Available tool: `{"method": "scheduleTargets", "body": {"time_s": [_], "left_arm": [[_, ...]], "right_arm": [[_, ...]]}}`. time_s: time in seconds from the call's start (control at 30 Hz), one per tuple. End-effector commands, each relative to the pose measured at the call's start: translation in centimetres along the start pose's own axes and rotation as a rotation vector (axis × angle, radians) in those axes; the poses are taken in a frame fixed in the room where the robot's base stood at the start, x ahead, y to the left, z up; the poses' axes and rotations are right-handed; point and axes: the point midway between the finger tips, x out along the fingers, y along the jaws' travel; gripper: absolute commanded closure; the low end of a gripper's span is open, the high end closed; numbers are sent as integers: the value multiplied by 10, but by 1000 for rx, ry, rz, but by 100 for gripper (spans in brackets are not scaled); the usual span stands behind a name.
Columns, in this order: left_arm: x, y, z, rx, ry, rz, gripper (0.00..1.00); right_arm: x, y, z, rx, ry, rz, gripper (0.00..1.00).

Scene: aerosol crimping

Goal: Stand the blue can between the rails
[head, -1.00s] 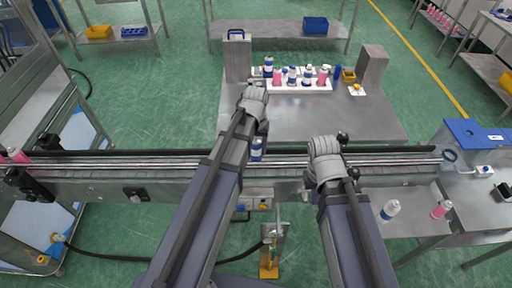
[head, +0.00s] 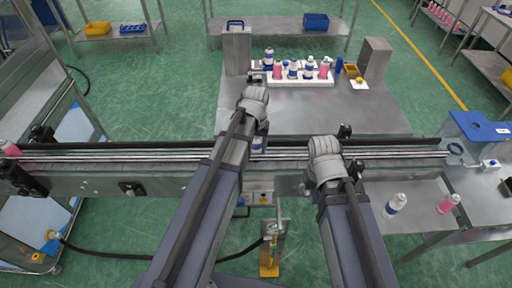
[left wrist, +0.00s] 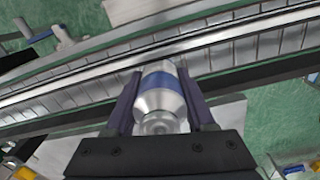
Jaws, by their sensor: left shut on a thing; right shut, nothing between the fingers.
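The blue can (left wrist: 162,93), white or silver with a blue band, is between the two fingers of my left gripper (left wrist: 162,100) in the left wrist view. Its domed top faces the camera and its lower end points toward the conveyor slats. In the head view the can (head: 258,143) is partly hidden behind my left arm, over the conveyor. The rails (head: 120,157) run left to right along the belt. Whether the can's base touches the belt is hidden. My right gripper (head: 308,186) is mostly hidden by its own wrist, at the conveyor's near side.
Behind the conveyor, a table (head: 310,115) holds a white rack (head: 300,82) of pink, white and blue bottles between two grey blocks. A white bottle (head: 396,204) and a pink one (head: 449,203) stand at front right. A blue-topped box (head: 478,128) stands at the conveyor's right end.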

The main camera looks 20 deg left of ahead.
Motion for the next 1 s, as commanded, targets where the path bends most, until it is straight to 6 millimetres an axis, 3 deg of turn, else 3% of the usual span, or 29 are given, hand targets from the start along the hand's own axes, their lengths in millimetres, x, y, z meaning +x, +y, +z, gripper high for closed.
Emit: {"method": "scheduleTargets", "body": {"time_s": [1.0], "left_arm": [[6, 0, 1, 0, 0, 0, 100]], "right_arm": [[6, -1, 0, 0, 0, 0, 100]]}}
